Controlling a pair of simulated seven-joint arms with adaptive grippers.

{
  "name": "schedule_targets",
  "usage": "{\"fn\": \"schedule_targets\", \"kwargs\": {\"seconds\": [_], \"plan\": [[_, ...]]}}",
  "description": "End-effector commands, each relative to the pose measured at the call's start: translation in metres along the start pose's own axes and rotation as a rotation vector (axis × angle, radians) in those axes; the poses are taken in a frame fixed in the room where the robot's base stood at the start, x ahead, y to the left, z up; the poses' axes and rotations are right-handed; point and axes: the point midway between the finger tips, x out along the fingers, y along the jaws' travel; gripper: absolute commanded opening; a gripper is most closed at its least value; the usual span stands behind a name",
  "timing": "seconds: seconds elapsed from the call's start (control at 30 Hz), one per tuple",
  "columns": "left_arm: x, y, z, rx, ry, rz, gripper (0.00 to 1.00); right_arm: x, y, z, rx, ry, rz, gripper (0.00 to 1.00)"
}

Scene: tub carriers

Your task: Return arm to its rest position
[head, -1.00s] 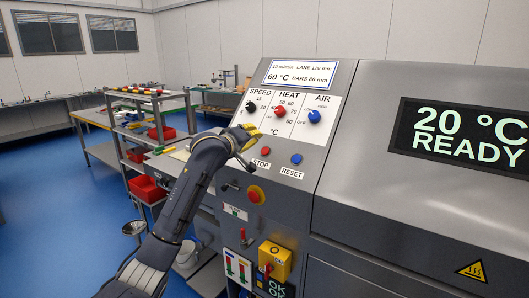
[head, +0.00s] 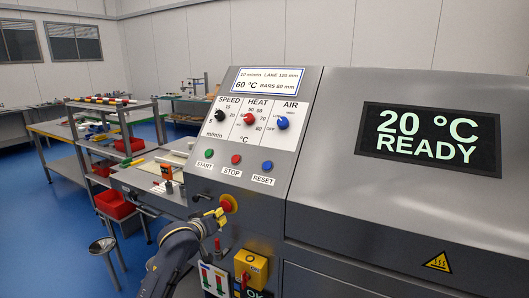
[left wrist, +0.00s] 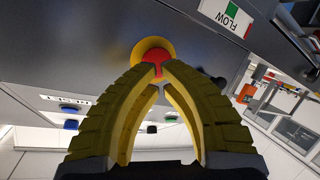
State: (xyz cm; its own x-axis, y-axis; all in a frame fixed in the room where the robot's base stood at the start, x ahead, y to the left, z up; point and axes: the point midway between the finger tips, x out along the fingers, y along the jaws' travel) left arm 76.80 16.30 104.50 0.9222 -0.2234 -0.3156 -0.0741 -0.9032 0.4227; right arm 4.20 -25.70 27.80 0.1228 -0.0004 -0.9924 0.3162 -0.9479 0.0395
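My left arm comes in from the bottom of the head view, and its yellow-fingered gripper (head: 218,213) is in front of the machine's panel, just left of the red stop button. In the left wrist view the two yellow fingers (left wrist: 160,76) lean together with their tips about meeting and nothing held between them. Beyond the tips is the red stop button (left wrist: 154,60) on its yellow ring; it also shows in the head view (head: 229,203). Whether the tips touch it I cannot tell. My right gripper is in neither view.
The sloped panel (head: 213,145) has SPEED, HEAT and AIR knobs and START, STOP and RESET buttons. A yellow switch box (head: 251,265) is below right of the gripper. The display (head: 430,138) reads 20 °C READY. A shelf cart with red bins (head: 115,204) stands left; blue floor (head: 55,230) is open.

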Motion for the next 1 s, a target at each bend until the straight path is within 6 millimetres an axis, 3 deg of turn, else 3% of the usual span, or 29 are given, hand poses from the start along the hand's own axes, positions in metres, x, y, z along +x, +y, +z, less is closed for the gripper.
{"fn": "schedule_targets", "kwargs": {"seconds": [0.03, 0.2, 0.5, 0.8, 1.0], "plan": [[-0.008, -0.013, 0.027, 0.041, -0.021, -0.027, 0.00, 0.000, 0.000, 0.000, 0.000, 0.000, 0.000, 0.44], [-0.041, -0.051, 0.099, 0.203, -0.082, -0.113, 0.00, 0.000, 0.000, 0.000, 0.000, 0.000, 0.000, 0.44], [-0.126, -0.111, 0.208, 0.489, -0.225, -0.257, 0.00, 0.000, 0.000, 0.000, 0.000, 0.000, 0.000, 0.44], [-0.238, -0.162, 0.288, 0.773, -0.419, -0.383, 0.00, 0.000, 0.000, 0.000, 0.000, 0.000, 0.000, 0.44], [-0.303, -0.183, 0.315, 0.921, -0.537, -0.439, 0.00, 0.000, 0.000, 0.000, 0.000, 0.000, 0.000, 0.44]]}}
